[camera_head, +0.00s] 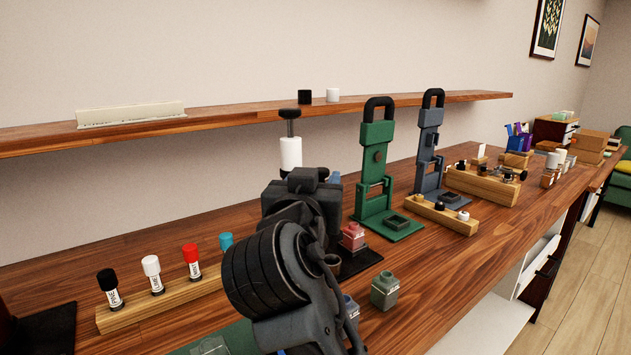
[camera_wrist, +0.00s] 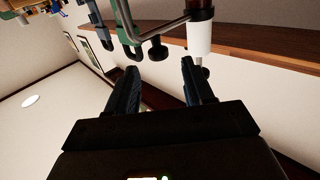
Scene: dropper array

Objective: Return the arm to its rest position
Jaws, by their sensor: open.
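My arm fills the lower middle of the head view, and its forearm and wrist hide part of the bench. My gripper (camera_wrist: 159,66) shows in the wrist view with its two dark fingers apart and nothing between them. Its fingertips cannot be made out in the head view. A white cylinder with a black knob on top (camera_head: 291,153) stands just behind my arm, its lower part hidden; a white cylinder (camera_wrist: 200,36) also shows near the right fingertip in the wrist view. I cannot tell the exact gap.
A green stand (camera_head: 376,160) and a grey-blue stand (camera_head: 428,140) rise right of my arm. A wooden rack (camera_head: 165,305) with capped vials is at left. Small bottles, a red one (camera_head: 352,238) and a green one (camera_head: 384,292), stand close by. A wall shelf (camera_head: 235,119) runs behind.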

